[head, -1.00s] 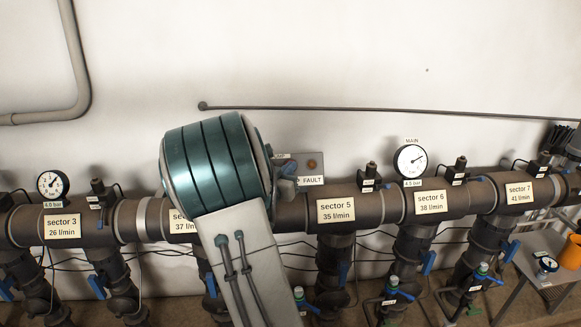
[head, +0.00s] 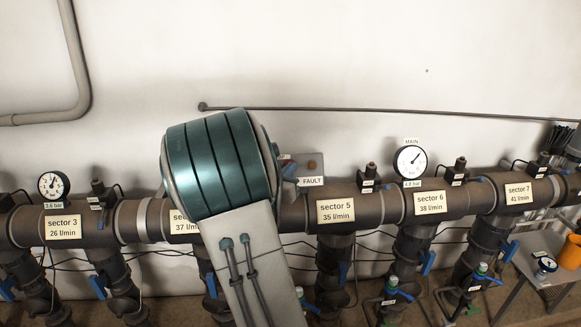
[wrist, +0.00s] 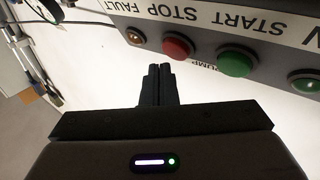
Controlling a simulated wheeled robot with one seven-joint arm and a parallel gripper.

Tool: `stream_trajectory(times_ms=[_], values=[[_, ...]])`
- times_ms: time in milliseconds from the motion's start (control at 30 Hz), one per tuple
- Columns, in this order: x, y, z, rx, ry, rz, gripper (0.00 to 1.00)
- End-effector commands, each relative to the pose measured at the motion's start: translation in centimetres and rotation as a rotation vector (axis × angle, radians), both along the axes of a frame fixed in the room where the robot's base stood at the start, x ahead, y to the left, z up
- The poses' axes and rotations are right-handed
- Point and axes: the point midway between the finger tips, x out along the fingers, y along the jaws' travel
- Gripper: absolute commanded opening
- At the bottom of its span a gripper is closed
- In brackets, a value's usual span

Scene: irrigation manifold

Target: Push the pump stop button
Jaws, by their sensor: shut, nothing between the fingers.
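The red pump stop button (wrist: 177,45) is on a grey control box (wrist: 222,40) in the wrist view, where the box appears upside down beside its STOP label. My gripper (wrist: 160,70) is shut and empty. Its fingertips appear just below and slightly left of the red button in the picture; I cannot tell whether they touch it. In the head view only the right part of the box (head: 311,160) shows, with the FAULT label (head: 312,181). My arm hides the stop button and most of my gripper there.
A green START button (wrist: 235,60) sits right of the red one, with a small amber lamp (wrist: 135,37) on its left. A second green light (wrist: 305,84) is farther right. The dark manifold pipe (head: 377,207) runs below the box, with a MAIN gauge (head: 410,161) to the right.

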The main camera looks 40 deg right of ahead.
Motion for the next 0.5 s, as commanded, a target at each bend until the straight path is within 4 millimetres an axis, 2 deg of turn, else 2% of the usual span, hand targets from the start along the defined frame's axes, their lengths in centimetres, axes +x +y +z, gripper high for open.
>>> stream_trajectory(times_ms=[167,500], values=[[-0.6,0.4,0.7,0.0,-0.001,0.0,0.0],[-3.1,1.9,2.3,0.0,-0.001,0.0,0.0]])
